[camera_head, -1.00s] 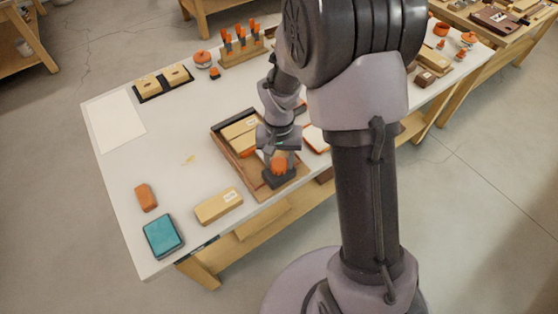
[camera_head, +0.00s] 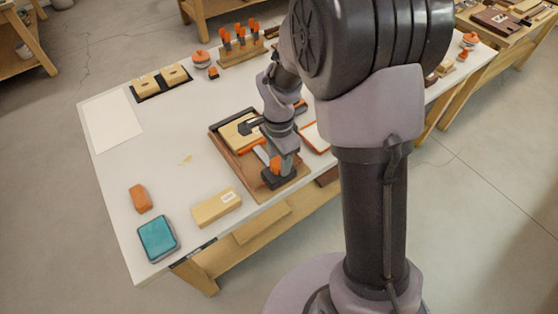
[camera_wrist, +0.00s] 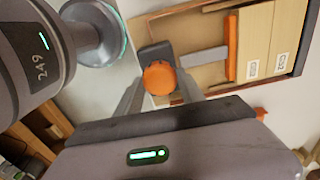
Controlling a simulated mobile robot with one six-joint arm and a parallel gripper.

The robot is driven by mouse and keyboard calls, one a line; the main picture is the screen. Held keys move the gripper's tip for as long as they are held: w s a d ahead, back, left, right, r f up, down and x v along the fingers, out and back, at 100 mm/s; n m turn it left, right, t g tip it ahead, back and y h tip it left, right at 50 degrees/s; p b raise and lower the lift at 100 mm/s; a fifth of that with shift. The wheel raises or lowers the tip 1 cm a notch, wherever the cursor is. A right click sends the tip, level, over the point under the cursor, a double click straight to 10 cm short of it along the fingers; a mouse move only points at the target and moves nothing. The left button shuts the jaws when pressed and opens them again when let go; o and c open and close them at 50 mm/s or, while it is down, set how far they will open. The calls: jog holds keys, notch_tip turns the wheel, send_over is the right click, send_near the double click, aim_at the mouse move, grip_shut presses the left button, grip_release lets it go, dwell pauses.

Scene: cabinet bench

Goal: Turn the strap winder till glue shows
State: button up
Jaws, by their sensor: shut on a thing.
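The strap winder has an orange round knob (camera_wrist: 159,77) on a dark base (camera_wrist: 155,50). It sits at the near right corner of a wooden tray (camera_head: 236,172). My gripper (camera_wrist: 160,88) has a finger on each side of the knob and is shut on it. In the head view my gripper (camera_head: 281,160) comes down from above and partly covers the knob. A grey strap (camera_wrist: 203,58) runs from the winder to an orange bar (camera_wrist: 231,48) against two labelled wooden blocks (camera_wrist: 270,40). I cannot make out any glue at the joint.
A loose wooden block (camera_head: 216,207), an orange block (camera_head: 139,198) and a teal pad (camera_head: 158,238) lie on the white bench (camera_head: 130,172) at left. A tool rack (camera_head: 242,53) stands at the back. The bench's near edge is close to the tray.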

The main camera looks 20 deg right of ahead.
aim_at(279, 163)
jog(key=m+b, duration=0.1)
jog(key=m, duration=0.2)
jog(key=shift+f+m, duration=0.1)
jog(key=shift+m, duration=0.2)
jog(key=shift+m+b, duration=0.75)
jog(key=shift+m, duration=1.05)
jog(key=o, duration=1.4)
jog(key=shift+c, duration=0.2)
notch_tip(279, 163, up, 18)
jog(key=p, duration=0.7)
jog(key=shift+f, duration=0.2)
